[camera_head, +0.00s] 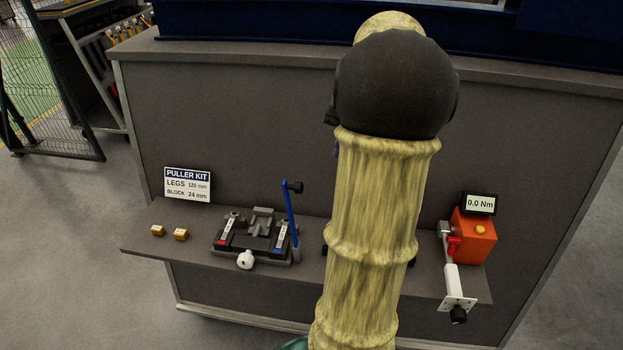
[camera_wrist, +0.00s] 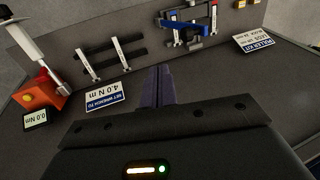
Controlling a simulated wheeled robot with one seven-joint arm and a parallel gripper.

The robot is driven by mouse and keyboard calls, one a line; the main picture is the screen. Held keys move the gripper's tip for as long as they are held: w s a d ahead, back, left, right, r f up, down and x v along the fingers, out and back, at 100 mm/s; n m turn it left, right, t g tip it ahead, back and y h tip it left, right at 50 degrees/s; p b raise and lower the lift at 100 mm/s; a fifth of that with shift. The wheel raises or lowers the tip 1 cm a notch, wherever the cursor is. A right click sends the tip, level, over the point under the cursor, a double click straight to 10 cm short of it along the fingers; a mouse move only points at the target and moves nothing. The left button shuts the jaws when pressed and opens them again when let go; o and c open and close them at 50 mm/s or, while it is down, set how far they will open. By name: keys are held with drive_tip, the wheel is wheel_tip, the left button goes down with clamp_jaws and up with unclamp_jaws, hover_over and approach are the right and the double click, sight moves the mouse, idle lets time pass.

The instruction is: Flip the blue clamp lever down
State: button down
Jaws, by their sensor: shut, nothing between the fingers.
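The blue clamp lever (camera_head: 289,215) stands upright, slightly tilted, at the right side of a dark clamp fixture (camera_head: 228,250) on the shelf. It has a black knob at its top. In the wrist view, which looks upside down, the fixture with blue parts (camera_wrist: 194,28) is at the upper middle. My gripper (camera_wrist: 158,86) shows there with its two dark fingers together and empty. It is apart from the lever and the fixture. In the head view my arm hides the gripper.
An orange box (camera_head: 474,238) with a 0.0 Nm display (camera_head: 480,203) and a white-handled tool (camera_head: 452,280) stand at the shelf's right. Two small orange blocks (camera_head: 180,234) lie left of the fixture. A puller kit sign (camera_head: 187,184) stands behind them. A rack with white-labelled bars (camera_wrist: 120,50) is beside the fixture.

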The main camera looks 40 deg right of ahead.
drive_tip(key=w+a+f+p, duration=0.2)
drive_tip(key=f, duration=0.3)
drive_tip(key=w+a+f+p, duration=0.1)
drive_tip(key=w+a+f, duration=0.1)
drive_tip(key=f, duration=0.3)
drive_tip(key=shift+w+a+f+p, duration=0.15)
drive_tip(key=shift+w+a+p, duration=0.15)
drive_tip(key=shift+w+p, duration=0.1)
